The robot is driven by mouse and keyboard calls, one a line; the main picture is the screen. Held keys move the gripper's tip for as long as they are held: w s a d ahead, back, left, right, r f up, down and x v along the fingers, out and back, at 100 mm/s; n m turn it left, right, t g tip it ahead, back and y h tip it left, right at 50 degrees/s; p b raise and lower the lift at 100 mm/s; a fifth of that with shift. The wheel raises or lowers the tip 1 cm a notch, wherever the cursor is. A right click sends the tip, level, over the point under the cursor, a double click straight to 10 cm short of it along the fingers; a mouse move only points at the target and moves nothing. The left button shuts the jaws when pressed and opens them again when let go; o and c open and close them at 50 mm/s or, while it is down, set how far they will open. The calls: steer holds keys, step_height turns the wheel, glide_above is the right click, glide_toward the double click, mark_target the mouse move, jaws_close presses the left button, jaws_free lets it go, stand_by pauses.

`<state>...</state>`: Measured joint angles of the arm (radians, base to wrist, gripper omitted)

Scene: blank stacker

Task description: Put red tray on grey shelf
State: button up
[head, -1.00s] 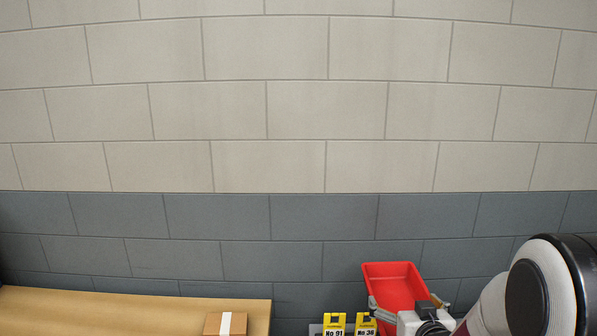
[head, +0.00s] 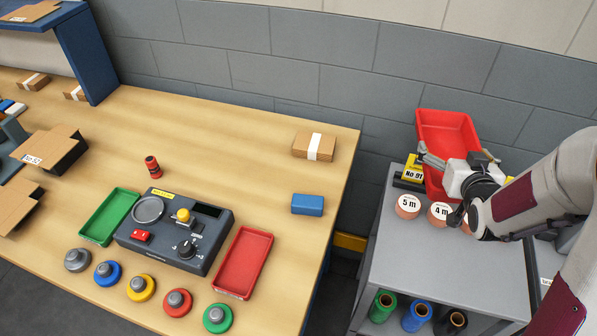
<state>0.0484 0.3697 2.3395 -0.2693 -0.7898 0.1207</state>
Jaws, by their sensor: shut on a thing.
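A red tray (head: 447,130) is held tilted at the back of the grey shelf (head: 400,245), its open side facing the camera. My gripper (head: 455,160) is shut on its near part; the exact contact is partly hidden by the gripper. I cannot tell whether the tray touches the shelf top. A second, shallow red tray (head: 243,262) lies flat on the wooden table, right of the dark control box (head: 175,232).
Round weights marked 5 m (head: 408,206) and 4 m (head: 439,213) and a yellow No 91 block (head: 412,172) stand on the shelf beside my gripper. A blue block (head: 307,204) and a cardboard box (head: 314,146) are on the table. The shelf's front left is clear.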

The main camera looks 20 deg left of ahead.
steer(key=a+n+y, duration=0.3)
steer(key=a, duration=1.1)
steer(key=n+g+y, duration=0.8)
steer(key=n, duration=0.1)
glide_above(242, 190)
steer(key=shift+s+r+m, duration=0.1)
steer(key=shift+r+m, duration=0.2)
steer(key=shift+r, duration=0.05)
steer(key=shift+f, duration=3.15)
steer(key=shift+f, duration=1.85)
